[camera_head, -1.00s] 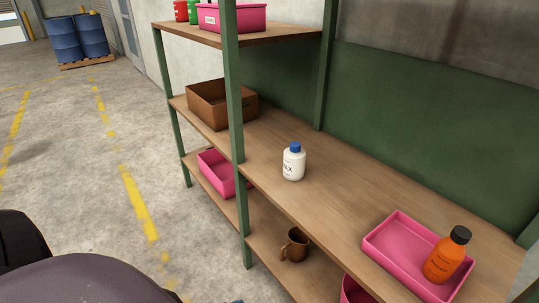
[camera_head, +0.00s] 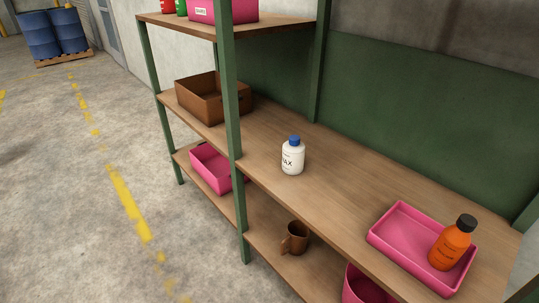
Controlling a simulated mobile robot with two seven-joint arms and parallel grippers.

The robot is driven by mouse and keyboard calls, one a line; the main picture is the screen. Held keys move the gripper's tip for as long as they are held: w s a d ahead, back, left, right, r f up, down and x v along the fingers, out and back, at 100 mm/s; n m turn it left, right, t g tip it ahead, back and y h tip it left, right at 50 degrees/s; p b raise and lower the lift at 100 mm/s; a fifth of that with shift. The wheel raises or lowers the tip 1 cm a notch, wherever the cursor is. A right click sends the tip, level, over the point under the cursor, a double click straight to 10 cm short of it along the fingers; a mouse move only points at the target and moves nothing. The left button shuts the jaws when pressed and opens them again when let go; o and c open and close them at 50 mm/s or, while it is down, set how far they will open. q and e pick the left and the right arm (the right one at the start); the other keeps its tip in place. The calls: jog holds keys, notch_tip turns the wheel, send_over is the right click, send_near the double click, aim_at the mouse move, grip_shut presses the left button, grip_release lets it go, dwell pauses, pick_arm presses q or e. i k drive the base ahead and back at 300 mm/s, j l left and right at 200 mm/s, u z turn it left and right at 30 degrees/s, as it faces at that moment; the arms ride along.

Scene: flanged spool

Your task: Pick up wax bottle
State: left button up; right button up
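The wax bottle (camera_head: 292,158) is white with a blue cap and dark lettering that ends in "AX". It stands upright on the middle wooden shelf (camera_head: 330,190), right of the green front post. Nothing touches it and it is in full view. Neither of my grippers shows in the head view.
A green post (camera_head: 229,110) rises left of the bottle. A brown box (camera_head: 195,103) stands beyond it. A pink tray (camera_head: 390,247) with an orange bottle (camera_head: 452,243) sits at the right. A brown mug (camera_head: 297,238) is on the shelf below. Floor at left is clear.

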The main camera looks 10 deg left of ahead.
aim_at(293, 157)
jog(key=i+j+z, duration=0.15)
jog(key=z, duration=0.35)
jog(key=i+j+z, duration=0.1)
jog(key=j+z, duration=0.2)
jog(key=z, duration=0.2)
jog(key=i+j+z, duration=0.15)
jog(key=j, duration=0.25)
jog(key=j+z, duration=0.15)
jog(key=j, duration=0.3)
jog(key=i+j+z, duration=0.2)
jog(key=j, duration=1.5)
jog(key=k+l, duration=0.05)
jog(key=k, duration=0.05)
